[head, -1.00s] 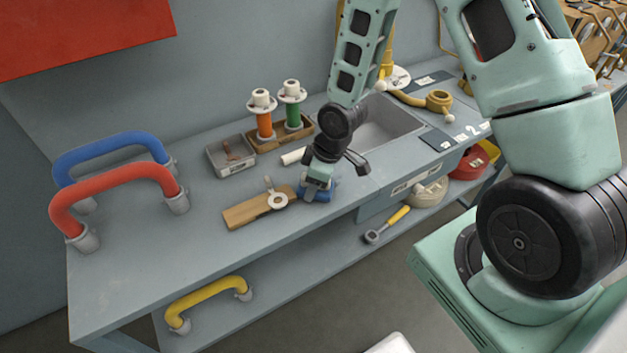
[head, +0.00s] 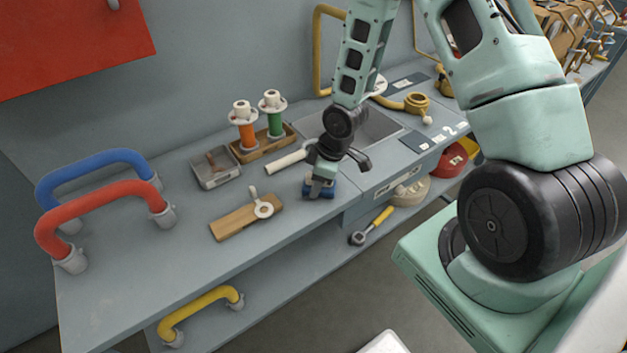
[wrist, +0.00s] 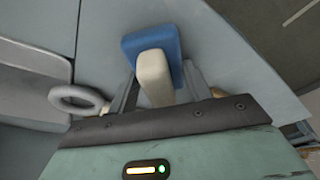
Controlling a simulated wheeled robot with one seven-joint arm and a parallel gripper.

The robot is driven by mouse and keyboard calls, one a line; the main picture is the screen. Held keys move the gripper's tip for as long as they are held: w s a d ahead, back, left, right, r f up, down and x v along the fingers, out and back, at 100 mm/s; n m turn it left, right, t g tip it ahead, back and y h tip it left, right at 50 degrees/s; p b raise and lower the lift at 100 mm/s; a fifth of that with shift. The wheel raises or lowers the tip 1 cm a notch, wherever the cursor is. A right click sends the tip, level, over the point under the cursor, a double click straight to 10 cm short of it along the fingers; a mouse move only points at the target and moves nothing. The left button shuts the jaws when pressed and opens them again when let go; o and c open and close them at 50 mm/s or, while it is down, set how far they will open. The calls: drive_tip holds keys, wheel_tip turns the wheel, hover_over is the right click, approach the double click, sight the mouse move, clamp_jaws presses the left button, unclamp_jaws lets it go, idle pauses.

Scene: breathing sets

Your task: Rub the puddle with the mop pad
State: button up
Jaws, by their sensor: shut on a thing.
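The mop pad is a blue block with a pale handle (wrist: 153,72), seen between my gripper's fingers in the wrist view. My gripper (wrist: 157,90) is shut on that handle, with the blue pad (wrist: 160,42) beyond the fingertips. In the head view my gripper (head: 321,180) points down at the bench, and the blue pad (head: 313,190) shows low at its fingers, at or very near the bench top. The sink is just behind it. I cannot make out the puddle in either view; the pad and gripper may cover it.
A wooden board (head: 232,222) with a white ringed piece (head: 263,209) lies left of my gripper. A white-handled tool (head: 288,161), a grey tray (head: 215,170) and two spools stand behind. The sink (head: 365,128) is behind right. Red (head: 100,208) and blue handles stand at left.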

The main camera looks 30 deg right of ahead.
sight(338, 179)
drive_tip(key=shift+d+f+p, duration=0.2)
drive_tip(key=shift+d+p, duration=0.35)
drive_tip(key=shift+d, duration=1.1)
drive_tip(key=shift+d+p, duration=0.9)
drive_tip(key=shift+d, duration=0.7)
drive_tip(key=shift+r, duration=0.1)
wheel_tip(338, 179, up, 6)
drive_tip(key=p, duration=0.5)
drive_tip(key=shift+w+a, duration=0.1)
drive_tip(key=shift+a, duration=0.05)
drive_tip(key=shift+r, duration=0.15)
wheel_tip(338, 179, up, 3)
drive_tip(key=p, duration=0.3)
